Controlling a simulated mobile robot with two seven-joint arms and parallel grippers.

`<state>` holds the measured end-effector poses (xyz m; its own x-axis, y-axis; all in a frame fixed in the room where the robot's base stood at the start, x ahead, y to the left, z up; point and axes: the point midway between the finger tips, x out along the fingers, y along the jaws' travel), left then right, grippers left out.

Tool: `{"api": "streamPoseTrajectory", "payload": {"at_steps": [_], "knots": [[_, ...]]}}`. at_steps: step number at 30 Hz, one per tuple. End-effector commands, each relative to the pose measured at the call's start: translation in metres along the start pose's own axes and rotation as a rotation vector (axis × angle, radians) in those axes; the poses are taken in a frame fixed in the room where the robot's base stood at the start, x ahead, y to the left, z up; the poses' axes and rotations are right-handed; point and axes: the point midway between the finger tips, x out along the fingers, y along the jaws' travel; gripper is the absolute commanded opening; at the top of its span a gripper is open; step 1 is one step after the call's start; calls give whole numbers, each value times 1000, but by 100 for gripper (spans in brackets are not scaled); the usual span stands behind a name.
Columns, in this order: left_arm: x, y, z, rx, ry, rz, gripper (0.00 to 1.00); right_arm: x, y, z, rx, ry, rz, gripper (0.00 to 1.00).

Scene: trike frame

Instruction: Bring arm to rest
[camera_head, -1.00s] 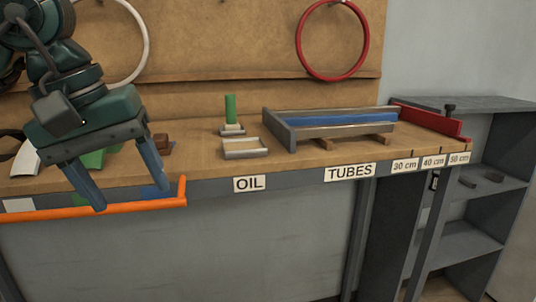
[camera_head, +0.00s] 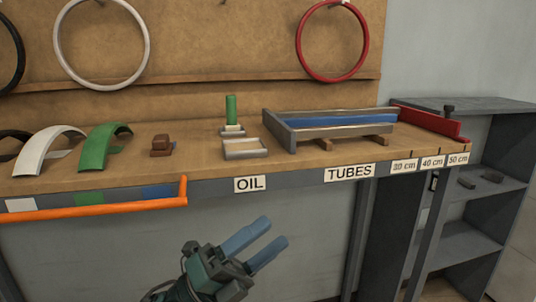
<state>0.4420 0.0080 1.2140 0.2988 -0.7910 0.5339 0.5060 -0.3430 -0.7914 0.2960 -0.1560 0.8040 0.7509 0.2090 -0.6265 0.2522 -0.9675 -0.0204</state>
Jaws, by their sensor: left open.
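My left gripper (camera_head: 259,246) is low in the head view, in front of the workbench and below its front edge. Its two blue fingers are apart, with nothing between them, and point up and to the right. It touches nothing that I can see. My right gripper is not in the picture.
The workbench (camera_head: 200,178) holds a white fender (camera_head: 42,147), a green fender (camera_head: 98,143), a brown block (camera_head: 161,146), a green cylinder (camera_head: 231,109) and a blue-bottomed tray (camera_head: 335,121). An orange bar (camera_head: 110,208) runs along the front edge. Grey shelves (camera_head: 475,212) stand at right.

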Motion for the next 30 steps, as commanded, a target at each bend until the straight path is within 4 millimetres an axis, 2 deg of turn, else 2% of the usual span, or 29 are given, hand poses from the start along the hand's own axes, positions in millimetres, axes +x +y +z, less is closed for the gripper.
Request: {"api": "streamPoseTrajectory", "payload": {"at_steps": [1,4,8,12,15,18,21,24,30], "knots": [[-19,22,5,-148,-123,46,66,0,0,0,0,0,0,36],[-65,66,11,-437,-374,132,66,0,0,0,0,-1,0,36],[-142,124,-2,-797,-715,233,66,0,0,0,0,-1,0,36],[-230,170,-42,-1120,-1063,315,66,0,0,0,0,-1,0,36],[-287,190,-81,-1303,-1291,358,66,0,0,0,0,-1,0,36],[-331,198,-118,-1435,-1478,385,66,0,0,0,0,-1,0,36],[-361,200,-145,-1517,-1609,401,66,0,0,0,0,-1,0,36],[-377,200,-161,-1560,-1684,407,66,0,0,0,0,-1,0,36],[-382,200,-166,-1576,-1709,408,66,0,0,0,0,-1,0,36]]}}
